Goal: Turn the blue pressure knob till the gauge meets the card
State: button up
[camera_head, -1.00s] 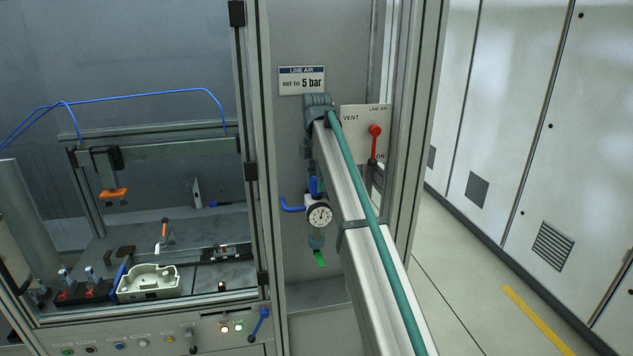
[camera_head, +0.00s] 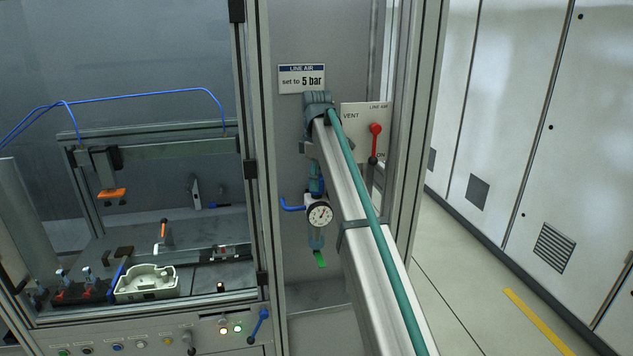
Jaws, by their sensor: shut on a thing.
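The card (camera_head: 301,79) on the grey panel reads "LINE AIR set to 5 bar". Below it is the white round gauge (camera_head: 320,214) with a dark needle; its numbers are too small to read. The blue pressure knob (camera_head: 320,187) sits just above the gauge and is mostly covered. My gripper (camera_head: 316,184) points down at the knob and is shut on it; its fingers are small and partly hidden behind my arm. A blue tube stub leaves the regulator to the left, and a green tag (camera_head: 320,259) hangs below.
A red lever (camera_head: 375,142) on a VENT/ON plate (camera_head: 352,110) is right of my arm. A frame post (camera_head: 262,180) stands left of the regulator. Behind it, the workstation holds a pale tray (camera_head: 147,284) and an orange-tipped tool (camera_head: 111,194). Open floor lies to the right.

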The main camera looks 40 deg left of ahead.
jog(key=shift+m, duration=0.8)
jog(key=o, duration=1.1)
jog(key=shift+o, duration=0.2)
